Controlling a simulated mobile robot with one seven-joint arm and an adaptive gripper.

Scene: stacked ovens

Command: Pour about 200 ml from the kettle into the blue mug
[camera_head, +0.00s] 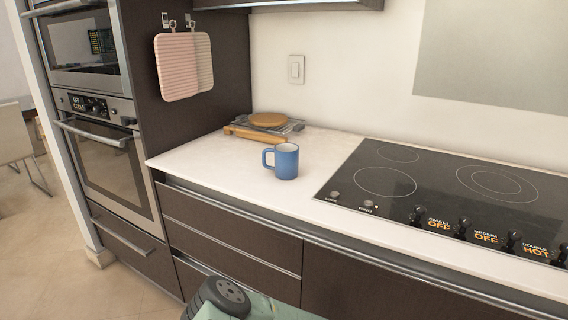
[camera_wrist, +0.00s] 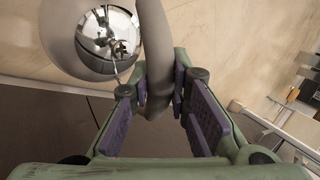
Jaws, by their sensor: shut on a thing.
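The blue mug (camera_head: 287,162) stands upright on the white counter, left of the cooktop, with its handle toward the left; its inside cannot be made out. The kettle (camera_wrist: 68,48) shows in the wrist view as a grey rounded body with a shiny, mirror-like round top and a thick curved grey handle (camera_wrist: 156,45). My gripper (camera_wrist: 160,85) is shut on the kettle's handle, which passes between the purple finger pads. The kettle is out of the head view, so its spout and distance to the mug cannot be told. Part of my green arm shows at the head view's bottom edge.
A black cooktop (camera_head: 440,190) with front knobs lies right of the mug; one knob label reads HOT. A wooden board (camera_head: 268,119) and a rolling-pin-like item (camera_head: 254,134) lie behind the mug. Ovens (camera_head: 107,165) stand at left. The counter (camera_head: 215,162) left of the mug is clear.

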